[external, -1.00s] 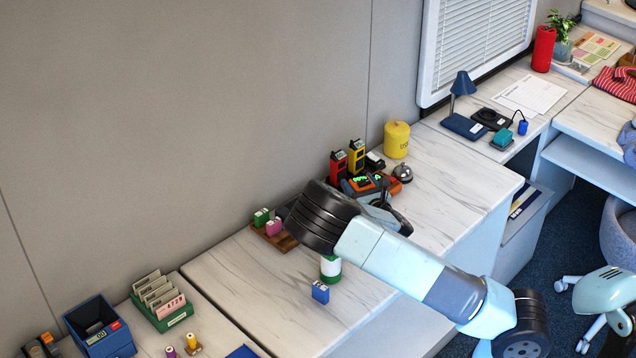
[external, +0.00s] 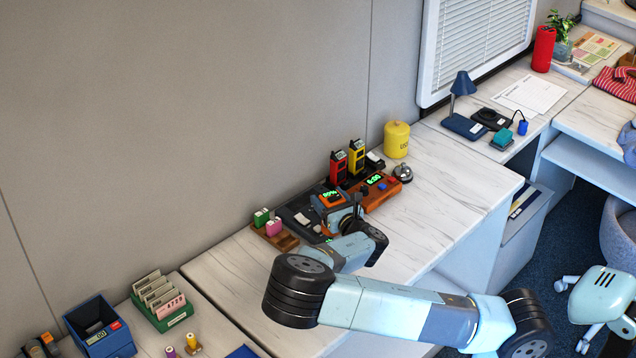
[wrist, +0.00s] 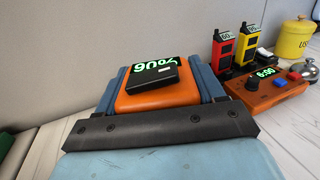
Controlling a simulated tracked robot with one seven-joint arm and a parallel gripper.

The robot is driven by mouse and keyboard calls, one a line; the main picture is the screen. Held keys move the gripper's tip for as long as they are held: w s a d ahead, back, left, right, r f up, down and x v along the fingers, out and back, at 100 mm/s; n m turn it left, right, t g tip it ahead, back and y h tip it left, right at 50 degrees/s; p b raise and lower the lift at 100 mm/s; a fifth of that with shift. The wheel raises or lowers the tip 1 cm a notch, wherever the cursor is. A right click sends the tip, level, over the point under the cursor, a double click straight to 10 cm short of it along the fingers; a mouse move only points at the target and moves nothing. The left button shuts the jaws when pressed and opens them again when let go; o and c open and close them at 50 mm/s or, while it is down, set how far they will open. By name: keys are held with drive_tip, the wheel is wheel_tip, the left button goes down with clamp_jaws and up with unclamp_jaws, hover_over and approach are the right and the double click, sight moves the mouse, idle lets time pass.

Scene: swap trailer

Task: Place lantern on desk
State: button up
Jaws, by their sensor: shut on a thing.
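My gripper (external: 338,212) is over the middle of the white desk (external: 440,178), shut on an orange device (external: 332,198) with a green readout. In the wrist view the orange device (wrist: 155,98) sits between blue parts at the head of my gripper, with a black block and green digits on top. I cannot tell whether this device is the lantern; no other thing is clearly a lantern. My arm hides part of the desk, and the device's underside is hidden.
An orange box (external: 382,190) with a green clock, red radio (external: 338,168), yellow radio (external: 356,156), yellow canister (external: 397,140) and bell (external: 402,172) stand near the wall. A wooden tray (external: 272,238) is left of my gripper. The desk's right part is clear.

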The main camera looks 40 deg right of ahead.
drive_tip(key=shift+r, duration=0.15)
wheel_tip(320, 180, up, 5)
drive_tip(key=w+a+n+y, duration=0.1)
drive_tip(key=a+n+y, duration=0.15)
drive_tip(key=a, duration=1.05)
drive_tip(key=w+a+f+n+y, duration=0.15)
drive_tip(key=a+y, duration=0.25)
drive_tip(key=a, duration=0.9)
drive_tip(key=w+a+n+y, duration=0.2)
drive_tip(key=a+n+y, duration=0.15)
drive_tip(key=a, duration=0.95)
drive_tip(key=s+a+n+g+y, duration=0.1)
drive_tip(key=s+a+n+y, duration=0.15)
drive_tip(key=s+a, duration=0.65)
drive_tip(key=s+a+r+n+g+y, duration=0.1)
drive_tip(key=s+a+g+y, duration=0.15)
drive_tip(key=a, duration=1.25)
drive_tip(key=s+a+n+g+y, duration=0.1)
drive_tip(key=s+a+y, duration=0.2)
drive_tip(key=s+a, duration=0.65)
drive_tip(key=w+a+f, duration=0.1)
drive_tip(key=w+f, duration=0.2)
drive_tip(key=f, duration=0.9)
drive_tip(key=shift+a, duration=0.4)
drive_tip(key=shift+f, duration=0.3)
